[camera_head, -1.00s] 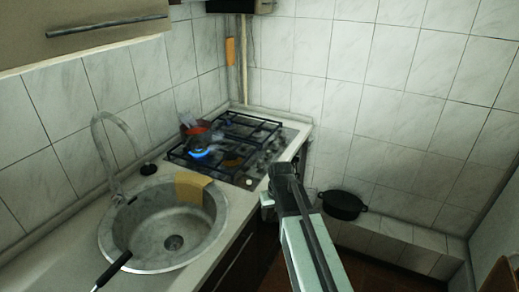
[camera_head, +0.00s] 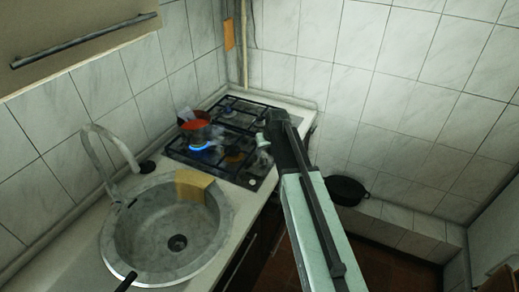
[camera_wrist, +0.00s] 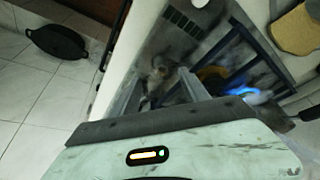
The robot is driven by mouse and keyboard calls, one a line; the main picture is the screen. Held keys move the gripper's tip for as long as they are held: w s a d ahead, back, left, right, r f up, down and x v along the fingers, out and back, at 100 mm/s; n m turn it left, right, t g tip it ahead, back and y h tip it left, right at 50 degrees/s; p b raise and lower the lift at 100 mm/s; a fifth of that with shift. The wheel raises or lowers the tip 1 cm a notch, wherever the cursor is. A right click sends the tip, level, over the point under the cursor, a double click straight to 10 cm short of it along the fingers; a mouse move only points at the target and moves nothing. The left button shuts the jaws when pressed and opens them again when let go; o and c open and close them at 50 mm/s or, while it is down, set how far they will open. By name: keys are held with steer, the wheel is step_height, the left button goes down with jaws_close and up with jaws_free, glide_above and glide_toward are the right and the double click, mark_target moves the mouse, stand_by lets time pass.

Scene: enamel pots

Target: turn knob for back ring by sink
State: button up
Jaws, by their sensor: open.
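The gas stove (camera_head: 238,168) stands beside the sink (camera_head: 150,262), with its knobs along the front edge. One pale knob (camera_head: 253,184) shows at the stove's near corner; my gripper hides others in the head view. My gripper (camera_head: 264,141) is open over the stove's front edge. In the wrist view, a blurred grey knob (camera_wrist: 162,68) shows between the fingers of the gripper (camera_wrist: 158,88); I cannot tell whether they touch it.
A yellow sponge (camera_head: 194,184) lies on the sink's rim, near the stove. A black pan (camera_head: 345,190) sits on the low tiled ledge at right. Tiled walls (camera_head: 400,90) close off the back and right. The black pot grates (camera_head: 245,115) stand beside the gripper.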

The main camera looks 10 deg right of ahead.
mark_target(264, 157)
steer(key=b+x, duration=0.7)
steer(key=x, duration=0.1)
steer(key=shift+w, duration=0.35)
steer(key=shift+r, duration=0.1)
steer(key=shift+r, duration=0.1)
jaws_close()
